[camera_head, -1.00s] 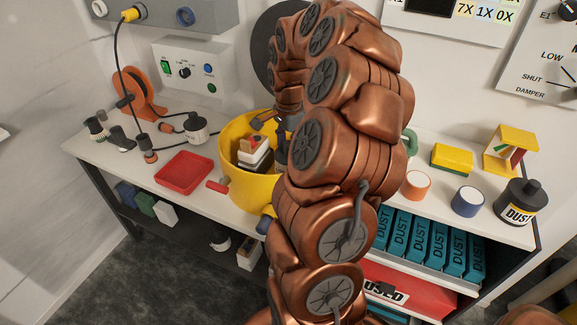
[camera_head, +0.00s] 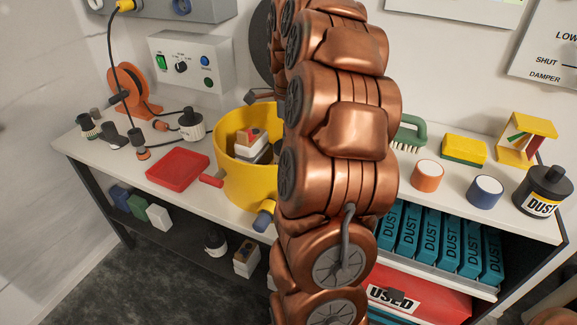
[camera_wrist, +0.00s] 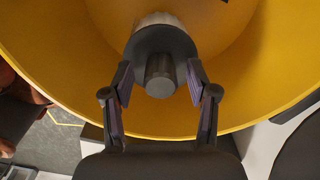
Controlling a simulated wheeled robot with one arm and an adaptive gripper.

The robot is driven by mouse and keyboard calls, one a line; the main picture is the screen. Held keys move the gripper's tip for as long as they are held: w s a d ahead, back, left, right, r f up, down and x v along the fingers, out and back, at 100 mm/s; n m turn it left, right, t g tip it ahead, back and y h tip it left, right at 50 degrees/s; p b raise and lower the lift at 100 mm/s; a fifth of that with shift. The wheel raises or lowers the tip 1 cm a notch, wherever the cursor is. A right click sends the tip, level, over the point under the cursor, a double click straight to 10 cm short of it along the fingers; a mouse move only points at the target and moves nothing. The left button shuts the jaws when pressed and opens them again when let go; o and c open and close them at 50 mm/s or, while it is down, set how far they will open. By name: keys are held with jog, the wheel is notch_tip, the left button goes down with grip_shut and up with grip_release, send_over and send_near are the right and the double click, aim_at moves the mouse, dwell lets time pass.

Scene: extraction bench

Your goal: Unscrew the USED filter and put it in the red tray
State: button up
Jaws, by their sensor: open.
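In the wrist view, a dark round part with a short grey cylinder (camera_wrist: 160,76) and a pale ribbed rim behind it sits inside the yellow tub; I take it for the filter, but no USED label shows on it. My gripper (camera_wrist: 159,88) is open, its two fingers on either side of this part; whether they touch it, I cannot tell. The red tray (camera_head: 178,170) lies empty on the bench, left of the yellow tub (camera_head: 232,183).
White and black blocks (camera_head: 250,146) show inside the tub. Bottles and plugs stand at the left. A brush (camera_head: 408,134), sponge (camera_head: 463,150), tape rolls (camera_head: 428,175) and a DUST bottle (camera_head: 543,190) stand at the right. A red USED bin (camera_head: 430,298) is below.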

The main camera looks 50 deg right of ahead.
jog(key=m+b, duration=0.2)
jog(key=m, duration=0.1)
jog(key=shift+f+m, duration=0.15)
jog(key=shift+m, duration=0.15)
jog(key=m, duration=0.4)
jog(key=shift+r, duration=0.2)
